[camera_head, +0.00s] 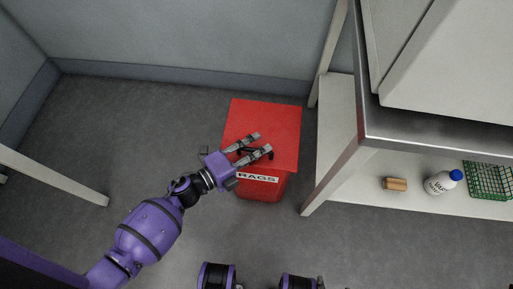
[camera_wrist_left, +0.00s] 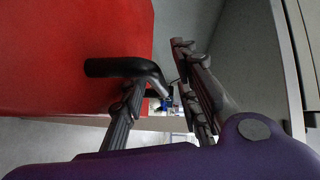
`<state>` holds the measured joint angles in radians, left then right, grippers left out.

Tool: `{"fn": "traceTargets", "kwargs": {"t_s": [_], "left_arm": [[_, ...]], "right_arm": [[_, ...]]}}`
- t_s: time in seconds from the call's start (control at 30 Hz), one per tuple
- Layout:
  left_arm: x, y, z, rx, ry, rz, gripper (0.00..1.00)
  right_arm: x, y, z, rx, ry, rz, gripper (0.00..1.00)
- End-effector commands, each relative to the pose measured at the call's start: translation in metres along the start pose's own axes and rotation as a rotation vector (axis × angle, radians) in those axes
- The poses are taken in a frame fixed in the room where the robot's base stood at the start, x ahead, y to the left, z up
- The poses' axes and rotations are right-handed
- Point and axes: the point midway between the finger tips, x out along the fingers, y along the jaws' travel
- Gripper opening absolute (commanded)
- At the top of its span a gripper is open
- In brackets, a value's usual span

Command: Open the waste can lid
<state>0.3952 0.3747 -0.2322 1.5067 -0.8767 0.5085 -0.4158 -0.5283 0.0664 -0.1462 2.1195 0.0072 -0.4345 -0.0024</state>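The red waste can (camera_head: 262,187) stands on the floor, with a white RAGS label on its front. Its red lid (camera_head: 268,115) looks shut. The black lid handle (camera_head: 243,153) is partly hidden by my left gripper (camera_head: 264,143), which is over the front of the lid with its two fingers spread. In the left wrist view, the red lid (camera_wrist_left: 60,50) fills the left side, and the bent black handle (camera_wrist_left: 125,67) reaches between the parted fingers of the left gripper (camera_wrist_left: 158,62). I cannot tell whether a finger touches it. My right gripper is not in view.
A steel-topped bench (camera_head: 440,130) stands close to the right of the can. Its lower shelf (camera_head: 350,185) holds a brown block (camera_head: 395,184), a white bottle (camera_head: 438,184) with a blue cap and a green wire basket (camera_head: 490,180). The floor left of the can is clear.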

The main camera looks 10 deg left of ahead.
Motion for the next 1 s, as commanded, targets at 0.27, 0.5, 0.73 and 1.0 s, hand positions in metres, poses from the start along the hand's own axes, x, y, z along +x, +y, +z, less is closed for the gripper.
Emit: {"fn": "traceTargets", "kwargs": {"t_s": [0.27,0.5,0.73,1.0], "left_arm": [[0.000,0.000,0.000,-0.001,0.000,0.000,0.09],[0.000,0.000,0.000,-0.001,-0.001,0.000,0.00],[-0.001,-0.001,0.000,0.000,-0.001,0.001,0.00],[0.000,-0.016,0.001,-0.025,0.000,0.030,0.00]], "right_arm": [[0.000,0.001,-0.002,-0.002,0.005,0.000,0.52],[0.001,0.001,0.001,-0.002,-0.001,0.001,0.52],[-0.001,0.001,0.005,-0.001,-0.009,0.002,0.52],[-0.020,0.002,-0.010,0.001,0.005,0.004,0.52]]}}
